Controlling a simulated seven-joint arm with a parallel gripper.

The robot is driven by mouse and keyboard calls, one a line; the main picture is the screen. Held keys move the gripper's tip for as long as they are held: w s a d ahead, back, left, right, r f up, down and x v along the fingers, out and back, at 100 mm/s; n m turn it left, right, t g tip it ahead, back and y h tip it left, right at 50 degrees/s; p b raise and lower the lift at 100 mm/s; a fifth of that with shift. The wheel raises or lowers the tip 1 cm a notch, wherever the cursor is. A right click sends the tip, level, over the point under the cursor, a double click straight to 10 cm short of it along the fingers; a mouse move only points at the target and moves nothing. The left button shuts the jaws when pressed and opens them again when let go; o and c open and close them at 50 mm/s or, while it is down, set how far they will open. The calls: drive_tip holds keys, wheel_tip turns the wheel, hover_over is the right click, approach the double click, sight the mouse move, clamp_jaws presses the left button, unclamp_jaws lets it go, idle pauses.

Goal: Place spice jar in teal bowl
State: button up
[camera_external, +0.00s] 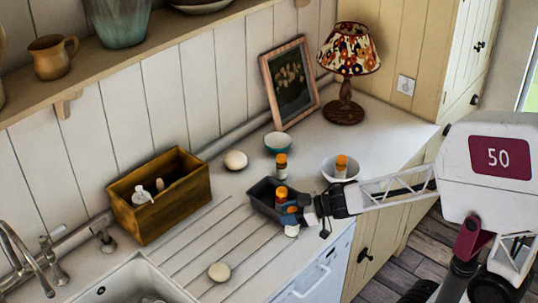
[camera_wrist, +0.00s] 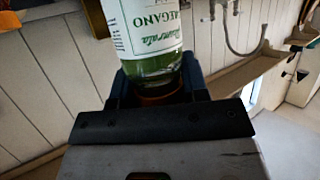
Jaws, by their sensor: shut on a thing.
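My gripper (camera_external: 290,212) is shut on a spice jar by its orange cap, over the counter at the front side of a dark loaf pan (camera_external: 262,196). The jar's pale label (camera_external: 291,231) shows below the fingers. In the wrist view the jar (camera_wrist: 147,35) has a white label with green print and sits between the dark fingers (camera_wrist: 160,90). The teal bowl (camera_external: 278,148) stands farther back, near the picture frame, apart from my gripper; it looks empty.
Other orange-capped jars stand by the teal bowl (camera_external: 281,165), at the pan (camera_external: 281,193) and at a white bowl (camera_external: 327,170). A wooden crate (camera_external: 150,222), pale round objects (camera_external: 236,160) (camera_external: 219,271), a framed picture (camera_external: 290,85) and a lamp (camera_external: 347,60) surround them.

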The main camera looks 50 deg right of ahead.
drive_tip(key=w+d+r, duration=0.2)
drive_tip(key=w+d, duration=0.1)
drive_tip(key=w, duration=0.3)
drive_tip(key=w+d+r, duration=0.2)
drive_tip(key=w, duration=0.4)
drive_tip(key=shift+d, duration=0.4)
drive_tip(key=w+d, duration=0.2)
drive_tip(key=w, duration=0.1)
drive_tip(key=w+d+r, duration=0.1)
drive_tip(key=w+d, duration=0.2)
drive_tip(key=w, duration=0.1)
drive_tip(key=w+d, duration=0.3)
drive_tip(key=shift+w+d+r, duration=0.2)
drive_tip(key=shift+w+r, duration=0.05)
drive_tip(key=shift+w, duration=0.15)
drive_tip(key=shift+n+y, duration=0.4)
drive_tip(key=shift+y, duration=0.1)
drive_tip(key=w+d+f, duration=0.1)
drive_tip(key=w+d, duration=0.4)
drive_tip(key=d, duration=0.2)
drive_tip(key=w+d+f, duration=0.1)
drive_tip(key=w+d, duration=0.4)
drive_tip(key=d, duration=0.3)
drive_tip(key=w+d+f, duration=0.1)
drive_tip(key=w+d, duration=0.4)
drive_tip(key=d, duration=0.3)
drive_tip(key=shift+w+f, duration=0.15)
drive_tip(key=shift+w+d+f, duration=0.15)
drive_tip(key=shift+w+d, duration=0.05)
drive_tip(key=shift+d, duration=0.25)
